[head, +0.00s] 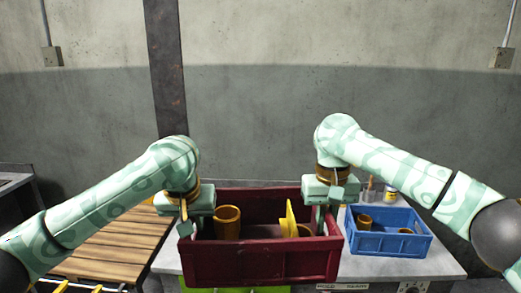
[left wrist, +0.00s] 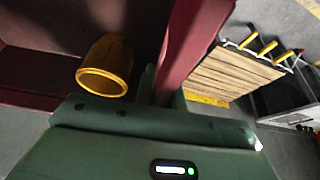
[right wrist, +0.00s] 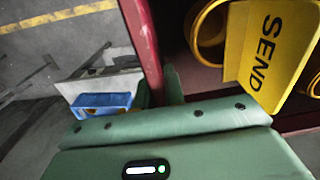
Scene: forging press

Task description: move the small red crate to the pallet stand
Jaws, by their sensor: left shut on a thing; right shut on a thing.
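The small red crate (head: 262,264) is held between my two grippers in front of me, roughly level. It holds a brass-coloured cylinder (head: 228,222), another ring-shaped part (head: 304,231) and a yellow card (head: 289,217) that reads SEND in the right wrist view (right wrist: 265,50). My left gripper (head: 186,224) is shut on the crate's left wall, which shows in the left wrist view (left wrist: 190,45). My right gripper (head: 328,213) is shut on its right wall, seen in the right wrist view (right wrist: 144,45). The slatted wooden pallet stand (head: 122,248) is left of the crate, partly hidden by my left arm.
A grey table (head: 443,264) lies behind and right of the crate. It bears a blue crate (head: 388,245) with cylinders and small bottles (head: 390,193). Something bright green (head: 235,290) shows below the red crate. Yellow-handled items (left wrist: 263,48) are by the pallet stand.

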